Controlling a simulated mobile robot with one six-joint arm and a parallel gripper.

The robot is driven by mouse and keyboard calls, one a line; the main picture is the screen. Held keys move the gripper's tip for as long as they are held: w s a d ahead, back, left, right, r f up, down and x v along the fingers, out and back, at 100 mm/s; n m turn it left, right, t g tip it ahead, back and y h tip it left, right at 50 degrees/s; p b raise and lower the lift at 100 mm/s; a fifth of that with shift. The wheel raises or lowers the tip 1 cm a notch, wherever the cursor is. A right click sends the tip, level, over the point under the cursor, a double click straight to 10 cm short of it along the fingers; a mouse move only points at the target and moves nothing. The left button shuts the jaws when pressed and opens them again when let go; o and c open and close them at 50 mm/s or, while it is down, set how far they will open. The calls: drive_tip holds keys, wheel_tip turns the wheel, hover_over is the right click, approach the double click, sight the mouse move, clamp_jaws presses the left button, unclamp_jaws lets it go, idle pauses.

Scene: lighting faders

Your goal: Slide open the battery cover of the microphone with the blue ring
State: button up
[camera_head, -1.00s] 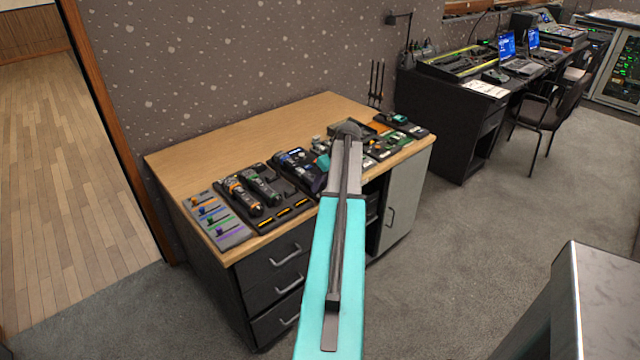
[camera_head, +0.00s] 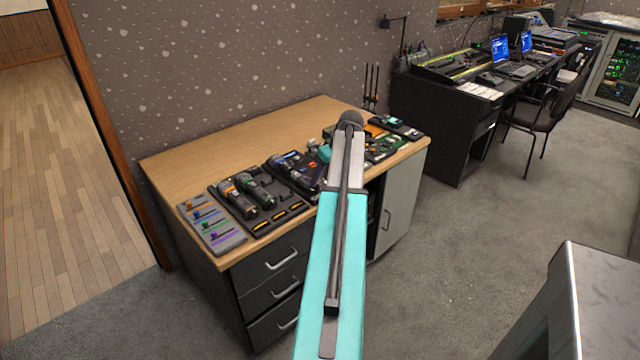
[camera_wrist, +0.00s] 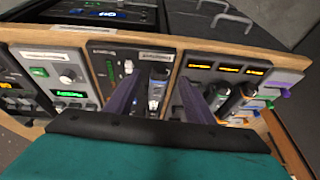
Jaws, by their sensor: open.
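The microphone with blue on it (camera_wrist: 156,92) lies on a panel in the wrist view, between the spread fingers of my gripper (camera_wrist: 159,80). The gripper is open, and I see no clear contact with the microphone. Its battery cover is too small to make out, and its lower end is hidden by my wrist. In the head view my arm hides most of the gripper. Two other dark microphones lie to the left there, one with an orange ring (camera_head: 238,195) and one with a green ring (camera_head: 256,188).
The wooden desk (camera_head: 230,145) carries a row of panels along its front edge. A fader panel (camera_head: 213,228) with coloured knobs is at the left end. The back of the desk top is mostly clear. A black desk (camera_head: 440,125) with laptops stands at the right.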

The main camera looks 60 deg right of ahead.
drive_tip(key=v, duration=0.8)
drive_tip(key=shift+b, duration=0.4)
